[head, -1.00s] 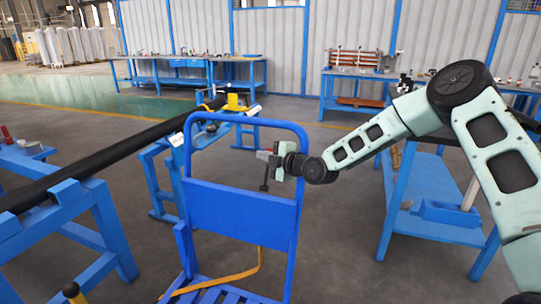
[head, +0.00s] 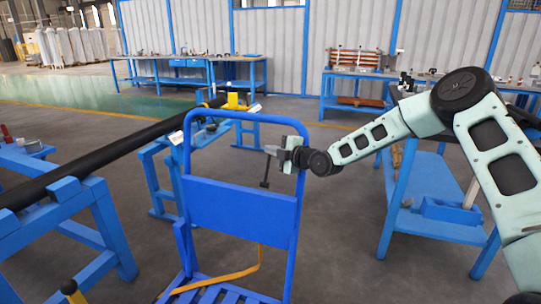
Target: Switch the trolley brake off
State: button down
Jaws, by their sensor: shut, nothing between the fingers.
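The blue trolley (head: 238,206) stands upright in the middle of the head view, with a tall hooped handle and a slatted deck at the bottom. A dark lever with a small block at its lower end (head: 265,184) hangs inside the handle frame, near the right upright; I cannot tell for sure that it is the brake. My gripper (head: 270,150) is at the upper right of the handle frame, pointing left, with its fingers shut and empty. Its fingertips are close to the top of the lever; I cannot tell whether they touch it.
A long black pipe (head: 110,153) lies on blue stands at the left. A blue workbench (head: 440,233) stands at the right under my arm. A yellow strap (head: 225,278) lies across the trolley deck. Open floor (head: 340,260) lies between trolley and bench.

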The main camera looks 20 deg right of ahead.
jog(key=v, duration=1.7)
jog(key=shift+s, duration=0.2)
jog(key=shift+d, duration=0.1)
